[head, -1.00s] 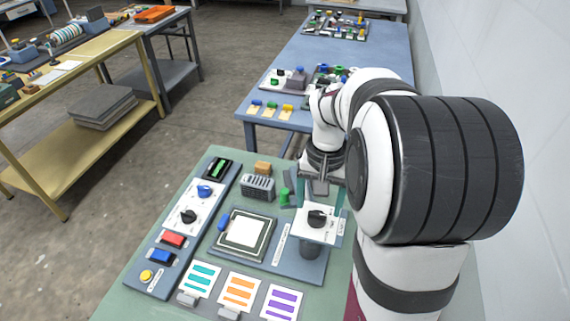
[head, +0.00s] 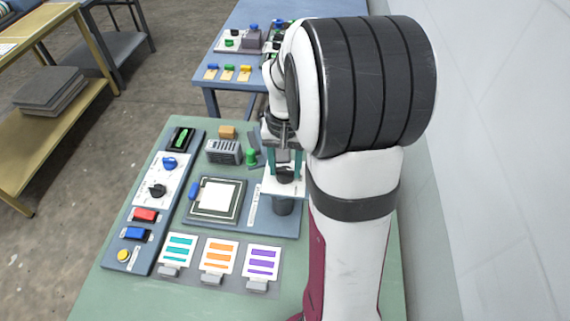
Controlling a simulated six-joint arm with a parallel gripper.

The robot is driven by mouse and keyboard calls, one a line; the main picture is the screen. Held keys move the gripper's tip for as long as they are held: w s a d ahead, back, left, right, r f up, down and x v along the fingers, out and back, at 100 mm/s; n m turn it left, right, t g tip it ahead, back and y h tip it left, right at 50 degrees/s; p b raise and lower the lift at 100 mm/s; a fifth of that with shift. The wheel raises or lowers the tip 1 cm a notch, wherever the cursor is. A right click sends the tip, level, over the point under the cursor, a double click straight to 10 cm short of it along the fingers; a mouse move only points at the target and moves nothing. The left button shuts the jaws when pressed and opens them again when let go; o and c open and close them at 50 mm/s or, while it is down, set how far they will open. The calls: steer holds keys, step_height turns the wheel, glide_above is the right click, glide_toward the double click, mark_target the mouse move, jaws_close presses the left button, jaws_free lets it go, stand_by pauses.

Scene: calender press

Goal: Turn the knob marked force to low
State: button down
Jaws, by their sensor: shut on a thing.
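A black knob (head: 285,176) sits on a white dial plate (head: 270,189) at the right of the press panel. My gripper (head: 285,169) comes down from above, its teal fingers on either side of this knob, and is shut on it. The fingers and my arm hide part of the knob and plate, so its pointer and markings cannot be read. The left control strip holds a blue knob (head: 169,163) and another black knob (head: 157,190) on a white plate; their lettering is too small to read.
A square platen (head: 214,197) lies left of my gripper, with a green peg (head: 251,155) and a grey vented block (head: 223,151) behind it. Red (head: 145,215) and blue (head: 135,234) switches are on the left strip. Striped cards (head: 219,257) lie in front. A wall stands at right.

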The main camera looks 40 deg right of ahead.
mark_target(285, 169)
steer(key=shift+n, duration=0.4)
steer(key=n, duration=0.4)
steer(key=shift+n, duration=2.5)
steer(key=shift+c, duration=1.6)
jaws_free()
step_height(285, 169, up, 16)
